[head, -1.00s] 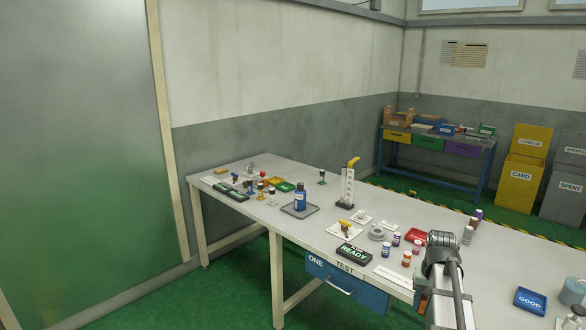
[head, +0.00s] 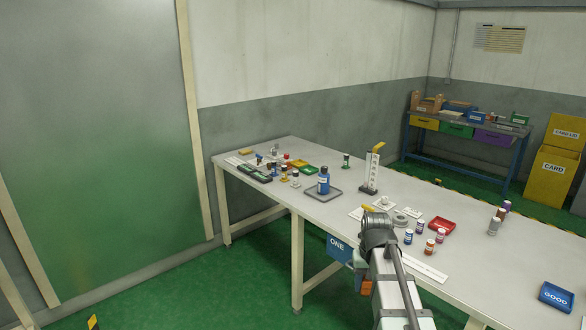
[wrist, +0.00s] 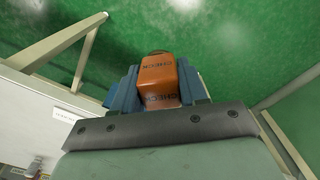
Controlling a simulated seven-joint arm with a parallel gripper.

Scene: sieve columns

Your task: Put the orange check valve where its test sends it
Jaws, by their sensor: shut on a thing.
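The orange check valve (wrist: 158,78) is a block-like part with CHECK printed on it. In the wrist view it sits between the blue fingers of my gripper (wrist: 160,88), which is shut on it. Green floor shows beyond it, so it is held off the bench's front edge. In the head view my arm hides most of the gripper; a bit of orange (head: 366,287) shows below the wrist. A blue GOOD tray (head: 556,297) lies at the right of the bench. A red tray (head: 441,226) lies nearer the middle.
The bench (head: 480,265) carries a blue bottle on a grey tray (head: 336,194), a white column with a yellow top (head: 371,170), and several small capped jars. A yellow CARD bin (head: 553,170) stands behind.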

